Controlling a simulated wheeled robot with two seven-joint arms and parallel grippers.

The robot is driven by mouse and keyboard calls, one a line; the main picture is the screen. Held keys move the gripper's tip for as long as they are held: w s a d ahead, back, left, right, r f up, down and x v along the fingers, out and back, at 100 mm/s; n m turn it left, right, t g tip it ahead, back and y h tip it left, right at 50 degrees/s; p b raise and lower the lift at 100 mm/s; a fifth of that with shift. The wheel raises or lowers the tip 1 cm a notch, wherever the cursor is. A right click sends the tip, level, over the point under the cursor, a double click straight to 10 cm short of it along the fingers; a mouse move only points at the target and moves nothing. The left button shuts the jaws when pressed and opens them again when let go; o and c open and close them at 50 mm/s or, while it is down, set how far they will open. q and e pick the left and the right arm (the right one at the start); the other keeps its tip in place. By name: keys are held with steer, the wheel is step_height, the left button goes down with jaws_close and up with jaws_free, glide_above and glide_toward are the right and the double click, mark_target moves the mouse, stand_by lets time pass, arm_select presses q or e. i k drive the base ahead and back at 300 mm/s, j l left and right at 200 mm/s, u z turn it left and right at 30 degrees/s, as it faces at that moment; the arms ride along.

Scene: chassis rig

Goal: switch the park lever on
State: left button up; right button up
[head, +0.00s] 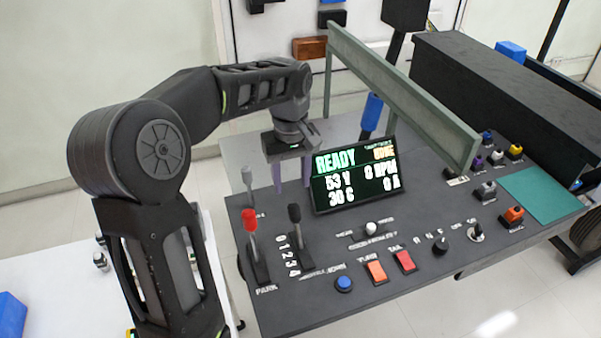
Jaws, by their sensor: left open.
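The park lever, with a red knob (250,220) on a dark stem, stands at the left front of the dark control panel (310,312). The word PARK is printed in front of its slot. Its stem leans away from me. My left gripper (291,182) points down, open and empty, above the panel's back left part. It is beyond and to the right of the red knob, apart from it. My right gripper is not in view.
The lit display (355,178) reads READY. A green rail (400,95) crosses behind. Buttons and switches fill the panel's right side.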

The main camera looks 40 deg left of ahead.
mark_target(253, 236)
steer(key=k+l, duration=0.75)
steer(key=l, duration=0.2)
